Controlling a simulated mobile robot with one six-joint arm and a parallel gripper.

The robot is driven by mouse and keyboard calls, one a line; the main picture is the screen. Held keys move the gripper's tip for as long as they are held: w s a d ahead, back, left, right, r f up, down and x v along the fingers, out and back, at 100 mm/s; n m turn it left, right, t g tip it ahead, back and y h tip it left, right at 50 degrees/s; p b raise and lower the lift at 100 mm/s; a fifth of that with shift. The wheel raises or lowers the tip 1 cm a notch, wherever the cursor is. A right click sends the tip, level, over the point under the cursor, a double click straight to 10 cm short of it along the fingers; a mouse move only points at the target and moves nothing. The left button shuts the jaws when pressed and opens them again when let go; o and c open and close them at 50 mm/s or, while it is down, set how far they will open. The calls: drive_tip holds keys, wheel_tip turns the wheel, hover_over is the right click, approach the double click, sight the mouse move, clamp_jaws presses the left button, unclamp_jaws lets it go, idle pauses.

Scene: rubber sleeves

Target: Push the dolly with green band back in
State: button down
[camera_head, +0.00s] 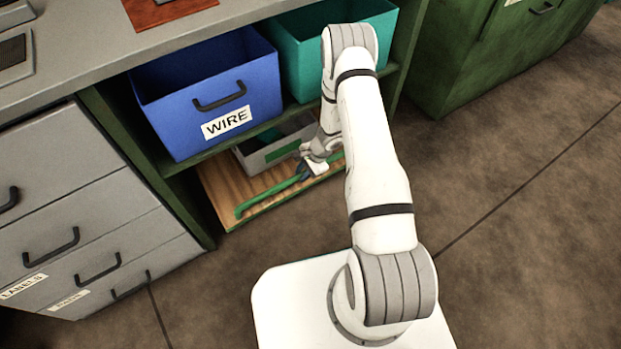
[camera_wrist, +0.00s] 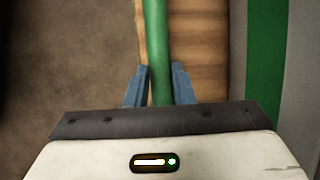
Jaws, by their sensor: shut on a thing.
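The dolly (camera_head: 222,190) is a low wooden board under the lower shelf, with a green bar (camera_head: 260,200) along its front edge. The wrist view also shows its wooden top (camera_wrist: 198,60) and the green bar (camera_wrist: 156,40). A grey bin (camera_head: 248,160) with a green band (camera_head: 283,152) stands on the dolly; the band also shows in the wrist view (camera_wrist: 266,50). My gripper (camera_head: 303,172) is at the front of the dolly, its blue fingers (camera_wrist: 160,88) shut on the green bar, one on each side. My arm hides the dolly's right end.
A blue bin (camera_head: 205,85) labelled WIRE and a teal bin (camera_head: 300,70) stand on the shelf above. A grey drawer unit (camera_head: 70,200) is at the left, a green cabinet (camera_head: 480,50) at the right. The brown floor (camera_head: 510,200) at right is clear.

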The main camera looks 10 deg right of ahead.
drive_tip(key=shift+w+a, duration=0.1)
drive_tip(key=shift+w, duration=0.35)
drive_tip(key=c, duration=1.3)
unclamp_jaws()
drive_tip(key=shift+o, duration=0.2)
drive_tip(key=shift+r, duration=0.1)
drive_tip(key=p+v, duration=0.3)
drive_tip(key=v, duration=0.4)
drive_tip(key=shift+r, duration=0.3)
